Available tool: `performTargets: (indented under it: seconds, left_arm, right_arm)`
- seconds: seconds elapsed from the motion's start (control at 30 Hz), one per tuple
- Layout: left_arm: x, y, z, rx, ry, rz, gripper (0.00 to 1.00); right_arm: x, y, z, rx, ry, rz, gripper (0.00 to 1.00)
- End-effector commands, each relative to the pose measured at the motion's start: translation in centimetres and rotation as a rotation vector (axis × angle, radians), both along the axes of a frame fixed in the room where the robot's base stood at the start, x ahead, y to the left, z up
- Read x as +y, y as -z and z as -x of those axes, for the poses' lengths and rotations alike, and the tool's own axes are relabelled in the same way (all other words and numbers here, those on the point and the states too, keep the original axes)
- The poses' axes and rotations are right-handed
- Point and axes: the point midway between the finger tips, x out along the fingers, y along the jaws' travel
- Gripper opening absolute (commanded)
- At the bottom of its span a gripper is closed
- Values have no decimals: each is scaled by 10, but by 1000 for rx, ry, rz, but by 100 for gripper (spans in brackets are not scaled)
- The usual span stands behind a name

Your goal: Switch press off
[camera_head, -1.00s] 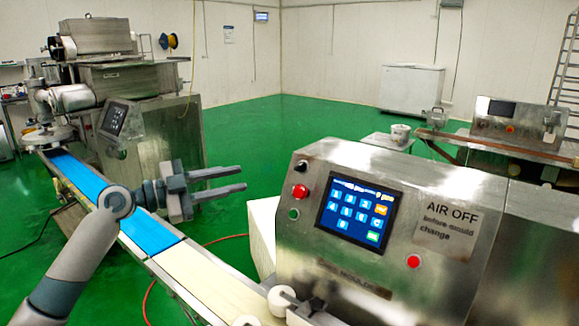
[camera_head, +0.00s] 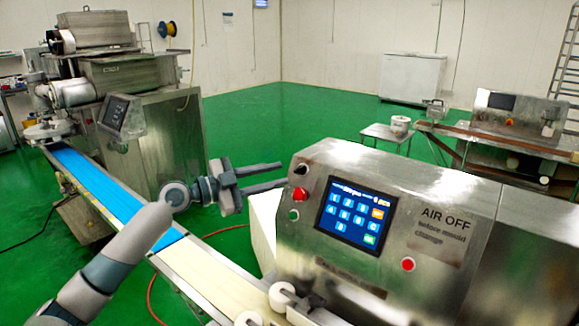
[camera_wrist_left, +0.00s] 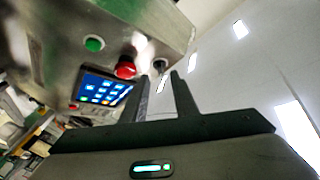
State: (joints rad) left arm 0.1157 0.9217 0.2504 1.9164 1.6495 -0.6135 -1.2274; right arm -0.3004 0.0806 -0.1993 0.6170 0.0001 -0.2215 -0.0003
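The press is a steel machine (camera_head: 450,215) with a lit touch screen (camera_head: 357,214) and an "AIR OFF" label. On its left edge sit a black knob switch (camera_head: 302,169), a red mushroom button (camera_head: 300,194) and a green button (camera_head: 294,215). A second red button (camera_head: 408,264) is right of the screen. My left gripper (camera_head: 283,175) is open and empty, its fingers pointing right towards the knob and red mushroom button. In the left wrist view the knob (camera_wrist_left: 160,67) shows between the fingertips (camera_wrist_left: 161,76), the red mushroom button (camera_wrist_left: 125,67) beside them. Contact cannot be told.
A conveyor with a blue belt (camera_head: 98,187) and a cream section (camera_head: 215,280) runs under my left arm. White rollers (camera_head: 282,295) stand at the press's lower left. Another machine (camera_head: 118,80) stands at the back left.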

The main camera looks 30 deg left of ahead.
Motion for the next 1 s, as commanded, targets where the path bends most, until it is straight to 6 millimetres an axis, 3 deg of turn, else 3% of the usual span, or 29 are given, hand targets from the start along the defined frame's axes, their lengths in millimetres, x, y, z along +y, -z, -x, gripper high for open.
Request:
performTargets:
  seconds: [0.03, 0.3, 0.77, 0.9, 1.0]
  left_arm:
    - [-4, -6, -7, -2, 0, 1, 27]
    - [-19, -4, -34, 0, 1, 1, 27]
    - [-23, -1, -42, 0, 1, -1, 27]
    - [-23, -1, -42, 0, 1, -1, 0]
    - [-23, -1, -41, 0, 1, -1, 0]
  right_arm:
    - [1, -10, -2, -3, 0, -1, 0]
    - [1, -24, -2, -4, 0, -2, 0]
    - [2, -27, -2, -5, 0, -2, 0]
    - [2, -27, -2, -4, 1, -3, 0]
    - [2, -27, -2, -4, 1, -3, 0]
